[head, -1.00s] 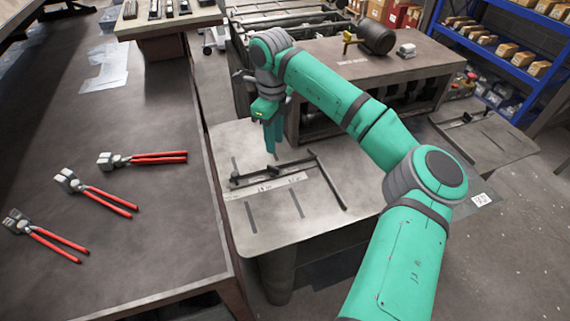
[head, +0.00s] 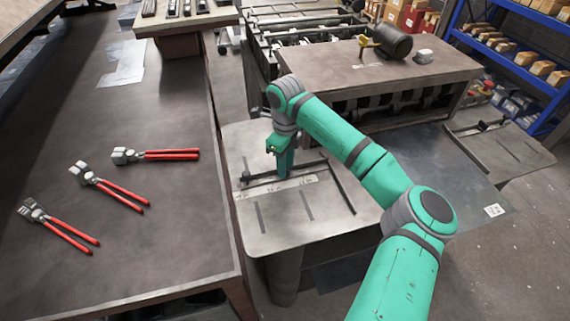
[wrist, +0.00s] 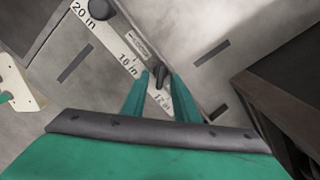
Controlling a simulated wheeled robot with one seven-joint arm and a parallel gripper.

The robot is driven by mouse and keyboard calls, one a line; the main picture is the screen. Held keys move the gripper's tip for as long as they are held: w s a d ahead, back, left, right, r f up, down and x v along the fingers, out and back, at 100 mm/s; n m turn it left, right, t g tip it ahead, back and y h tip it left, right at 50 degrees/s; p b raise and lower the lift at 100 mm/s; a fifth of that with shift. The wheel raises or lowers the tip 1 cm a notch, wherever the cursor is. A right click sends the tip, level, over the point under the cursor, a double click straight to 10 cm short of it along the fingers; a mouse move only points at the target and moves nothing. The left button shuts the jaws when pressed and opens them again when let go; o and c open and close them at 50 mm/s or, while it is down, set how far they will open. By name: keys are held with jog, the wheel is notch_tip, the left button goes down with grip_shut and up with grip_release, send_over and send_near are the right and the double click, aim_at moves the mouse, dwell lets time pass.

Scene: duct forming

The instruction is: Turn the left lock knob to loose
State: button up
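A second, round dark knob (wrist: 98,8) is by the 20 in mark. In the head view my gripper (head: 283,172) points down at the dark bar (head: 262,180) on the grey metal table (head: 275,235); its fingers hide the knob there. A small dark knob (head: 245,175) shows at the bar's left end.
A long workbench (head: 150,240) on the left holds several red-handled pliers (head: 110,187). A brown-topped bench (head: 340,70) with a dark cylinder (head: 393,42) stands behind the table. A dark rail (head: 338,187) lies on the table right of my gripper.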

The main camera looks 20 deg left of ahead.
grip_shut()
jog(key=n, duration=0.4)
jog(key=shift+w+n, duration=0.2)
jog(key=shift+n, duration=0.1)
jog(key=shift+a+n, duration=0.1)
jog(key=shift+n, duration=0.3)
jog(key=shift+d+n, duration=0.2)
jog(key=shift+n, duration=0.8)
jog(key=shift+a+n, duration=0.1)
jog(key=shift+n, duration=0.7)
jog(key=shift+s, duration=0.1)
